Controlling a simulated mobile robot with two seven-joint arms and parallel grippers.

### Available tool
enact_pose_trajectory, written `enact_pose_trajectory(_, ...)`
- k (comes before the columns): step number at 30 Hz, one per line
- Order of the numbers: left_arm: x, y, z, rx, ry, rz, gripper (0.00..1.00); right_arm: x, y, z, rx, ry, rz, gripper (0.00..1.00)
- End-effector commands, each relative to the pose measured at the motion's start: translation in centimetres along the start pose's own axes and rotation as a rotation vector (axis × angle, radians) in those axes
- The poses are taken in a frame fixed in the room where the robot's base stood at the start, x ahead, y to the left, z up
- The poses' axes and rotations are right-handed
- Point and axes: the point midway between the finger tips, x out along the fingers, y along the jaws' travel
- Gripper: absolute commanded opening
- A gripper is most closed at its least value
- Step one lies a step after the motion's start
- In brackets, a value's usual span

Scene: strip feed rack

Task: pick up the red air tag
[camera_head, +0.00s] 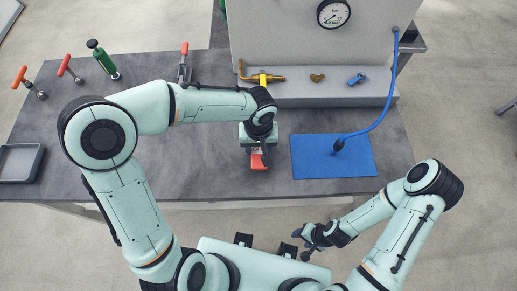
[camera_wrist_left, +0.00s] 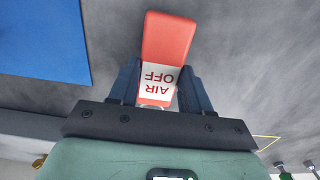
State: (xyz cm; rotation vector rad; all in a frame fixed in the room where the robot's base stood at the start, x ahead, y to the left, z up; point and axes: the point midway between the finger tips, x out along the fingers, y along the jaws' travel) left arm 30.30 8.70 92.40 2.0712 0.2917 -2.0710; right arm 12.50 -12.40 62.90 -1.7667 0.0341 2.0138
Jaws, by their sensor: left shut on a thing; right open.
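The red air tag (camera_head: 258,162) is at the front of the dark table, left of the blue mat. In the left wrist view the tag (camera_wrist_left: 166,38) is red with a white label reading "AIR OFF". My left gripper (camera_head: 257,149) is shut on its label end, with a dark finger on each side, and the red end sticks out beyond the fingertips. I cannot tell whether the tag touches the table. My right gripper (camera_head: 301,245) is open and empty, in front of the table's front edge.
A blue mat (camera_head: 310,170) lies to the right with a blue hose (camera_head: 381,116) ending on it. A grey rack (camera_head: 300,93) with a pressure gauge (camera_head: 333,13) stands behind. A grey tray (camera_head: 20,163) and several handled tools are on the left.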

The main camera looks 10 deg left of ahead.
Motion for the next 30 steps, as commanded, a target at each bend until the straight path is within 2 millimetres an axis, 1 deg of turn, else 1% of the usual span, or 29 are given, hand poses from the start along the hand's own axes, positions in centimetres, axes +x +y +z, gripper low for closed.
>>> enact_pose_trajectory(1, -1.4, 0.1, -0.2, -0.002, 0.008, 0.002, 0.18, -0.3, -0.1, -0.1, -0.001, 0.002, -0.001, 0.53)
enact_pose_trajectory(5, -5.1, 0.1, -0.2, -0.001, 0.009, 0.003, 0.18, -0.8, -0.4, -0.4, -0.002, 0.005, -0.002, 0.53)
enact_pose_trajectory(6, -6.4, 0.1, -0.2, -0.001, 0.01, 0.004, 0.18, -0.9, -0.5, -0.5, -0.002, 0.007, -0.002, 0.53)
enact_pose_trajectory(9, -9.3, 0.1, -0.1, 0.0, 0.008, 0.005, 0.18, -1.3, -0.7, -0.7, -0.004, 0.01, -0.003, 0.53)
enact_pose_trajectory(12, -12.0, 0.1, -0.1, 0.0, 0.007, 0.005, 0.18, -1.7, -0.9, -0.9, -0.005, 0.013, -0.005, 0.53)
enact_pose_trajectory(15, -14.1, 0.1, -0.1, 0.0, 0.005, 0.003, 0.18, -2.1, -1.1, -1.1, -0.006, 0.016, -0.006, 0.53)
enact_pose_trajectory(18, -15.6, 0.1, -0.1, 0.001, 0.004, 0.002, 0.18, -2.3, -1.3, -1.3, -0.007, 0.018, -0.006, 0.53)
enact_pose_trajectory(21, -16.5, 0.1, -0.1, 0.0, 0.002, 0.001, 0.18, -2.5, -1.4, -1.4, -0.007, 0.02, -0.007, 0.53)
enact_pose_trajectory(24, -16.9, 0.0, 0.0, 0.0, 0.0, 0.0, 0.18, -2.5, -1.4, -1.4, -0.007, 0.02, -0.007, 0.53)
enact_pose_trajectory(30, -17.0, 0.0, 0.0, 0.0, -0.001, 0.0, 0.18, -2.5, -1.4, -1.4, -0.007, 0.02, -0.007, 0.53)
